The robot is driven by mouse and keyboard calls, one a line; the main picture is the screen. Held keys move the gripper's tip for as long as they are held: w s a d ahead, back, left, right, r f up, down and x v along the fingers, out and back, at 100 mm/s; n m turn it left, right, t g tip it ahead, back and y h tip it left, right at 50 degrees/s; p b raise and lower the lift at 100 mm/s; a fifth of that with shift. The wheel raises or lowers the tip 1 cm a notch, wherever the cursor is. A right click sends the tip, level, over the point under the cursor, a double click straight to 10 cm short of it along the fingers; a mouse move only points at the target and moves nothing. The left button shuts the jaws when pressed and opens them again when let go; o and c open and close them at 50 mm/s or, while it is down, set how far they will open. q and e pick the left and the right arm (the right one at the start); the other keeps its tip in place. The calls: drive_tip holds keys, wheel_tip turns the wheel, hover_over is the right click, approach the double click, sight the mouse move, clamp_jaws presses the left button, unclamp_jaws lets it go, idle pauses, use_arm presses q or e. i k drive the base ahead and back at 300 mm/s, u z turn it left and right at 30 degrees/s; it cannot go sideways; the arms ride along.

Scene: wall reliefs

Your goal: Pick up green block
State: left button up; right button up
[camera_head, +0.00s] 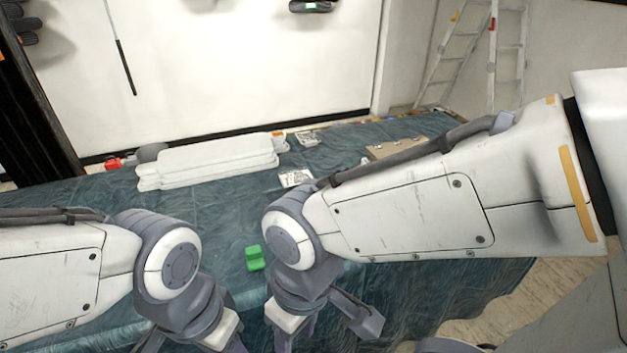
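A small bright green block (255,260) with a raised back part lies on the dark teal cloth of the table, between my two arms. My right gripper (322,332) is at the lower middle, just right of the block and nearer to me. Its fingers are spread apart with nothing seen between them. My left gripper (190,342) is at the bottom edge, left of the block and nearer to me. Its fingertips are cut off by the frame, so its opening is unclear. Neither gripper visibly touches the block.
The cloth-covered table (95,215) holds a stack of white boards (208,160), a red item (115,163), white papers (296,178) and a brown board (400,148) farther back. A ladder (470,55) leans by the wall. The cloth around the block is clear.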

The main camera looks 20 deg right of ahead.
sight(255, 257)
drive_tip(key=z, duration=0.1)
drive_tip(key=k, duration=0.95)
drive_tip(key=u, duration=0.75)
drive_tip(key=i, duration=1.4)
drive_tip(key=z, duration=0.55)
